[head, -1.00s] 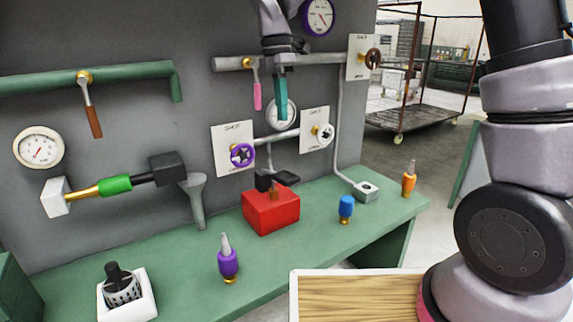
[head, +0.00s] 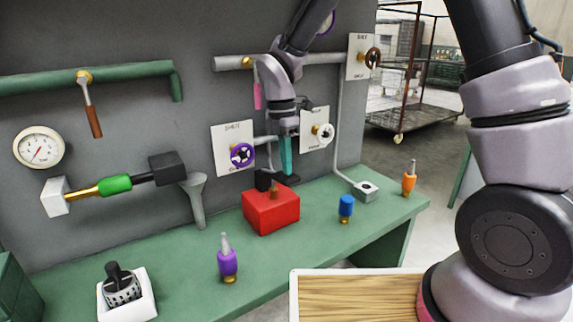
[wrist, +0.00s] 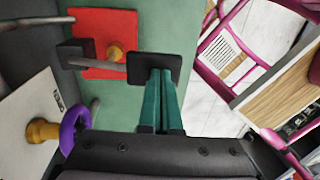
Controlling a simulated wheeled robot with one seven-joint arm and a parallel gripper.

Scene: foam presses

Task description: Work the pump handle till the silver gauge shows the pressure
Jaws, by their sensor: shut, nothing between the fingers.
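The pump is a red box (head: 270,210) on the green bench. Its lever has a black pad (head: 287,179) at the right end; the pad also shows in the wrist view (wrist: 152,66). The lever runs over a brass post (wrist: 115,52) to a black block (wrist: 74,54). My gripper (head: 287,172) is shut and empty, its teal fingers pointing down at the pad. The fingertips overlap the pad in the wrist view; I cannot tell whether they touch it.
A purple valve wheel (head: 242,156) and a white one (head: 323,134) stick out of the wall close to my gripper. A white-rimmed gauge (head: 39,148) hangs at far left.

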